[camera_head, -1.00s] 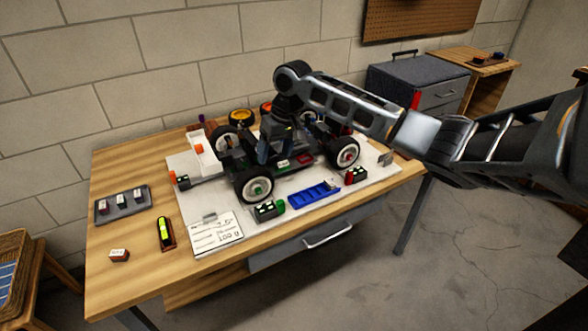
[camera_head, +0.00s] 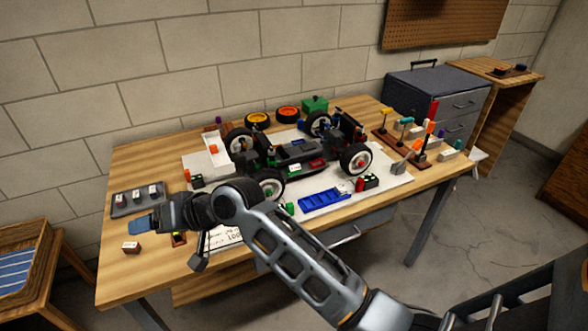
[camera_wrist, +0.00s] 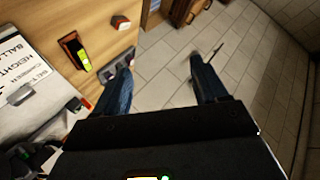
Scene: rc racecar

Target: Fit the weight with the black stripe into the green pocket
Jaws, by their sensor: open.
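Several small weights with pale tops stand on the grey tray (camera_head: 152,203) at the table's left. A loose weight (camera_head: 131,247) with a white top and reddish side lies in front of it; it also shows in the wrist view (camera_wrist: 121,23). I cannot tell which weight has the black stripe. A green spot that may be the green pocket (camera_head: 293,171) shows on the car's near side, beside a red one. My gripper (camera_head: 140,224) is open and empty, above the table between the tray and the loose weight. In the wrist view its fingers (camera_wrist: 160,68) are spread apart.
The car (camera_head: 300,150) stands on a white board in the middle of the table. A yellow-green level (camera_wrist: 82,58) and a printed card (camera_wrist: 25,65) lie near my gripper. Upright tools (camera_head: 408,135) stand at the right. My arm crosses the table's front.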

